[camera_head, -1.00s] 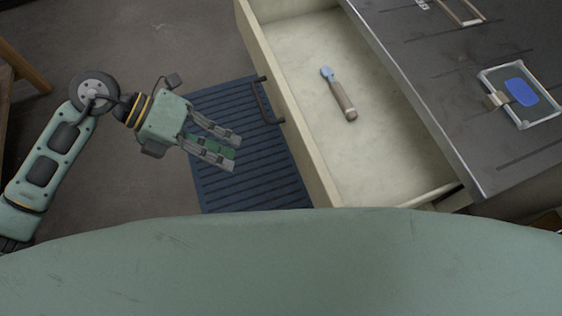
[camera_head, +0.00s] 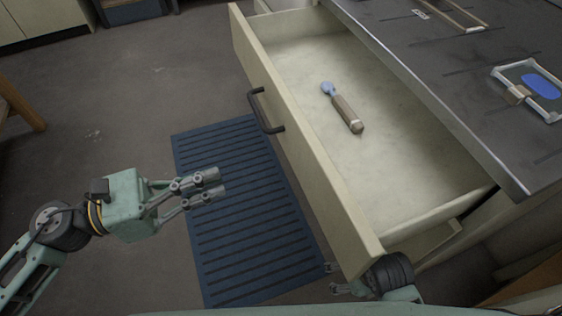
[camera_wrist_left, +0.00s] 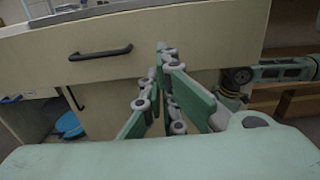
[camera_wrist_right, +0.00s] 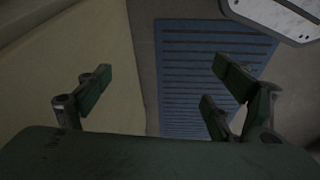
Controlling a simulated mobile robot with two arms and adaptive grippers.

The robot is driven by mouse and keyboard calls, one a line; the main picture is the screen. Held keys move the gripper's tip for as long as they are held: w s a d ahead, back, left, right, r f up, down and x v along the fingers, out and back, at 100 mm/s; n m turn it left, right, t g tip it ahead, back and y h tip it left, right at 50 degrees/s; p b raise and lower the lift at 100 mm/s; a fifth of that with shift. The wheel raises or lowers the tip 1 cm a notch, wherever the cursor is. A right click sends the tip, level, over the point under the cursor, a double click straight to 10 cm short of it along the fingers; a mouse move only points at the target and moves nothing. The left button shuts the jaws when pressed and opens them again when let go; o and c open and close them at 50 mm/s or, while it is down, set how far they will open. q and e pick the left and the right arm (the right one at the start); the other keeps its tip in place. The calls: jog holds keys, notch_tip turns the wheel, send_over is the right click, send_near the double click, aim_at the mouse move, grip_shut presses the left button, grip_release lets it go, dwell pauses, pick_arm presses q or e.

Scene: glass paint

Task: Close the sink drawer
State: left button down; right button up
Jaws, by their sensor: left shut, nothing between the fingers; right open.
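The drawer (camera_head: 300,155) is pulled out from under the dark counter, with a black handle (camera_head: 263,112) on its front. The handle also shows in the left wrist view (camera_wrist_left: 100,53). A blue-headed tool with a brown handle (camera_head: 345,112) lies inside the drawer. My left gripper (camera_head: 218,184) is shut and empty, over the floor mat and apart from the drawer front. In the left wrist view its fingers (camera_wrist_left: 165,48) point towards the drawer front. My right gripper (camera_wrist_right: 160,85) is open and empty, low beside the drawer's near corner; the head view shows it partly, at the bottom.
A blue ribbed mat (camera_head: 245,235) lies on the floor before the drawer. The counter (camera_head: 445,75) carries a small framed piece with blue paint (camera_head: 541,86). A wooden leg (camera_head: 22,108) stands at far left.

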pick_arm(q)
jog(key=p, duration=0.2)
send_near(297, 155)
jog(key=p+x, duration=0.1)
jog(key=x, duration=0.5)
jog(key=shift+w+d, duration=0.15)
jog(key=shift+d, duration=0.35)
pick_arm(e)
jog(key=s+f, duration=0.3)
jog(key=f, duration=0.8)
jog(key=shift+s+d+f+g, duration=0.15)
jog(key=shift+s+f+g, duration=0.05)
jog(key=shift+f+g, duration=0.2)
